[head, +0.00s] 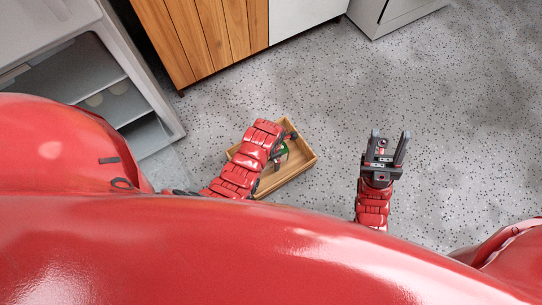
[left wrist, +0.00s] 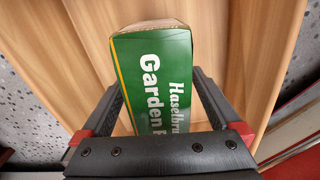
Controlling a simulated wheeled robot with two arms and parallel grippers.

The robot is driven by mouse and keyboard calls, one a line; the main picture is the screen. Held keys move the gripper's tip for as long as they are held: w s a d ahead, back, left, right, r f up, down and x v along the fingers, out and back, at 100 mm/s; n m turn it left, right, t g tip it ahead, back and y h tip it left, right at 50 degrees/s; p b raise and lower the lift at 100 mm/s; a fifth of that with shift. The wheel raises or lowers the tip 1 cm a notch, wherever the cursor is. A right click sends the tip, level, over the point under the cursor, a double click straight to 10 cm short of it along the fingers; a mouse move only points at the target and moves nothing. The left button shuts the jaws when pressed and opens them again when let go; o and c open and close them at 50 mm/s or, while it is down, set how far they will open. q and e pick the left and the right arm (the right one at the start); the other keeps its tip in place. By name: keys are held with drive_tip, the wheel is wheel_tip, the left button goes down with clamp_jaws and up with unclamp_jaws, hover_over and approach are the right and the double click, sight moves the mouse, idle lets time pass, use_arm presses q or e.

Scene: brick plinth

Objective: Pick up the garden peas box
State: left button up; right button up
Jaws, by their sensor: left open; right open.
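The garden peas box (left wrist: 152,75) is green with white lettering and a pale end face, and it lies in a wooden tray on the floor. In the left wrist view my left gripper (left wrist: 158,88) is open, with one finger on each side of the box; I cannot tell whether either touches it. The near end of the box is hidden behind the gripper. In the head view my left arm covers most of the box, and only a bit of green (head: 283,150) shows. My right gripper (head: 390,142) is open and empty, to the right of the tray.
The wooden tray (head: 309,154) has low walls around the box. An open white fridge (head: 150,95) stands at the left. A wooden cabinet (head: 205,35) and white units (head: 300,15) line the back. The speckled floor at the right is clear.

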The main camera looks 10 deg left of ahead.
use_arm(q)
drive_tip(key=shift+c, duration=0.3)
clamp_jaws()
drive_tip(key=shift+r, duration=0.15)
